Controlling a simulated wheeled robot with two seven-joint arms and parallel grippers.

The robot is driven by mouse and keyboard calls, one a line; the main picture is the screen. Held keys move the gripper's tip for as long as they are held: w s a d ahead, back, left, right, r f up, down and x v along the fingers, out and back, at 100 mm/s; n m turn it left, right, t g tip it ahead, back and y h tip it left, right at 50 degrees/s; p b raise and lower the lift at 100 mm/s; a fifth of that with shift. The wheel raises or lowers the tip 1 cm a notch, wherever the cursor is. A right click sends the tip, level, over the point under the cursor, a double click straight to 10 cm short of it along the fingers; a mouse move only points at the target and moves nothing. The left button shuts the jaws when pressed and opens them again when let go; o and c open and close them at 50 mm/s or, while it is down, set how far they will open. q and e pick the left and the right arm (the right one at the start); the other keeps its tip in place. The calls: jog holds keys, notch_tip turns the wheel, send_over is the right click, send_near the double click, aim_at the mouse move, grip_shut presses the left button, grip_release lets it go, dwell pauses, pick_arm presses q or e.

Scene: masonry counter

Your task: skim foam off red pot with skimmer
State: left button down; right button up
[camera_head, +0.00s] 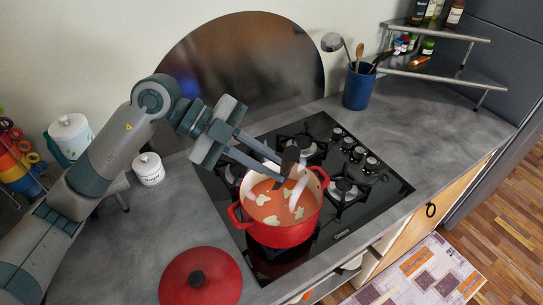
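The red pot (284,235) stands on the black hob, uncovered. It holds an orange-red liquid with several pale foam patches (271,221) on it. My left gripper (284,170) reaches in from the left over the pot's far rim, its two dark fingertips apart. A pale elongated shape (298,189) shows just below the fingertips. I cannot tell whether it is held or lies in the pot. A round-headed metal utensil (332,42), possibly the skimmer, stands in the blue crock (358,88) at the back. My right gripper is not in view.
The red lid (201,278) lies on the counter at the front left. A tiered metal rack (440,72) with bottles is at the back right. The counter right of the hob is clear.

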pick_arm(q)
jog(key=shift+s+f+b, duration=0.9)
jog(key=shift+s+f, duration=0.4)
jog(key=shift+s, duration=0.45)
jog(key=w+f+b, duration=0.6)
jog(key=w+f, duration=0.1)
jog(key=f, duration=0.3)
jog(key=shift+a, duration=0.15)
jog(key=shift+w, duration=0.1)
jog(key=shift+w, duration=0.1)
